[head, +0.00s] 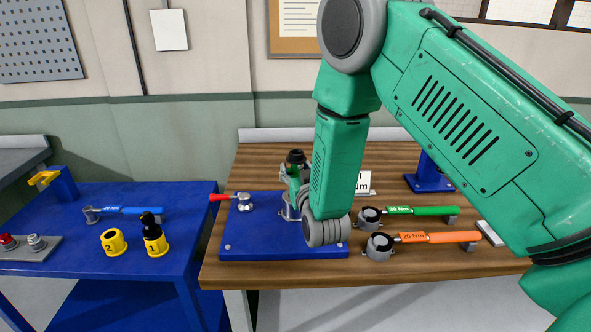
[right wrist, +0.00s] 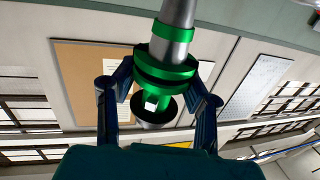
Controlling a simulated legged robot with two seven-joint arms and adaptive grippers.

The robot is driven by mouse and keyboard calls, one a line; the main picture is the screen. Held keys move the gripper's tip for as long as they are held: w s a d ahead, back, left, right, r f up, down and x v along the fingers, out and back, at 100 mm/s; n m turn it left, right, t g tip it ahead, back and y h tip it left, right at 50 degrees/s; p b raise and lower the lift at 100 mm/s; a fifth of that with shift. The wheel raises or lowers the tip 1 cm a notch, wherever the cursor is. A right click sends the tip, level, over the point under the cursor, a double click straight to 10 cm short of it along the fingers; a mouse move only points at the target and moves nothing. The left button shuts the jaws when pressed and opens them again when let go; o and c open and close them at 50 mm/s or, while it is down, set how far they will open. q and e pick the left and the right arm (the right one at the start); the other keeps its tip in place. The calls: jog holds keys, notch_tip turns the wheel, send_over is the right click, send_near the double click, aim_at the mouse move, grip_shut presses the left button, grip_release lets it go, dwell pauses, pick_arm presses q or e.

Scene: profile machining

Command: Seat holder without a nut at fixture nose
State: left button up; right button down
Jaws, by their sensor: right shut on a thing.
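The holder (head: 295,158), black-topped with green bands, stands about upright above the blue fixture plate (head: 265,252). In the right wrist view the holder (right wrist: 166,68) shows a grey taper, green flange rings and a dark open end with no nut on it. My right gripper (right wrist: 160,97) is shut around the green flange. In the head view my forearm mostly hides that gripper. The fixture nose (head: 289,212) is partly hidden by my arm, and I cannot tell whether the taper touches it. A red-handled clamp (head: 243,203) sits left of the nose. My left gripper is not in view.
Green (head: 405,211) and orange (head: 425,237) wrenches lie right of the plate. On the blue table (head: 95,265) are a blue wrench (head: 130,210), a yellow nut marked 2 (head: 114,241) and a yellow holder (head: 155,243).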

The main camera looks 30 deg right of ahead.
jog(key=shift+f+b, duration=1.55)
jog(key=shift+f, duration=0.5)
jog(key=shift+r, duration=0.25)
jog(key=shift+r+p, duration=2.05)
jog(key=shift+r, duration=0.55)
jog(key=shift+a, duration=0.15)
jog(key=shift+f+b, duration=2.3)
jog(key=shift+f, duration=0.5)
jog(key=c, duration=0.9)
grip_release()
jog(key=shift+o, duration=0.2)
